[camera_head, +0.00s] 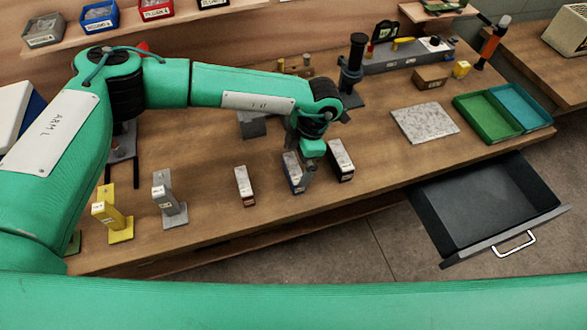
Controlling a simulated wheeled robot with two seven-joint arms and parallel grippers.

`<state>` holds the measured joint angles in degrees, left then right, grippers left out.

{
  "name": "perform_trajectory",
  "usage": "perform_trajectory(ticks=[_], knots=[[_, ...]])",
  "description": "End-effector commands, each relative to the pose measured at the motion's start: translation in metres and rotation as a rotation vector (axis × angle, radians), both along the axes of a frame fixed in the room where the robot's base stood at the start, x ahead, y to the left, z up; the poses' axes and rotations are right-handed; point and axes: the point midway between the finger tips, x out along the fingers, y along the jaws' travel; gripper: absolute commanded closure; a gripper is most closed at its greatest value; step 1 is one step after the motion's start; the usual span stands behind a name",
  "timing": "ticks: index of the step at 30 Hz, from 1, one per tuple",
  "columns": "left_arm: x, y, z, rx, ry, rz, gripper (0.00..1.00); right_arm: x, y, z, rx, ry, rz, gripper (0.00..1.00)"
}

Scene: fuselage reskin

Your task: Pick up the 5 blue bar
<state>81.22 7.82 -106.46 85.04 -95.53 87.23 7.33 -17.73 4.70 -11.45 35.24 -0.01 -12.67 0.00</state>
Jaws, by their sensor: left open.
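A small bar with a dark blue side (291,172) stands on the wooden bench near its front edge, in the middle of the head view. My left gripper (304,180) comes down from above at the bar's right side and hides part of it. Its jaws are open. I cannot tell whether a finger touches the bar. I cannot read the number on the bar. My right gripper is out of view.
A dark red bar (244,187) stands to the left and a black bar (341,161) close to the right. Grey (170,208) and yellow (113,220) stands are further left. A speckled plate (424,122), a green tray (487,116) and an open drawer (480,205) lie right.

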Motion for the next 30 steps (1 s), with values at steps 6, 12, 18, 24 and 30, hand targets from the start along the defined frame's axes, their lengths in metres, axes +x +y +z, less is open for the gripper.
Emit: perform_trajectory(ticks=[6,12,18,24,30], knots=[[-0.004,0.005,-0.015,0.001,0.004,0.0,0.0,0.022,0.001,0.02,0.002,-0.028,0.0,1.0],[-0.007,0.012,-0.041,0.001,0.002,0.001,0.0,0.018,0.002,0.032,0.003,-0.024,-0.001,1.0],[-0.008,0.014,-0.051,-0.001,0.001,0.0,0.0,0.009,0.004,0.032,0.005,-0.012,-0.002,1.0],[-0.007,0.013,-0.051,-0.001,0.001,0.0,0.14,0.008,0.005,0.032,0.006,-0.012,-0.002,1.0],[-0.007,0.014,-0.051,-0.001,0.001,0.0,0.53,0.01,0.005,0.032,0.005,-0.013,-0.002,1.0]])
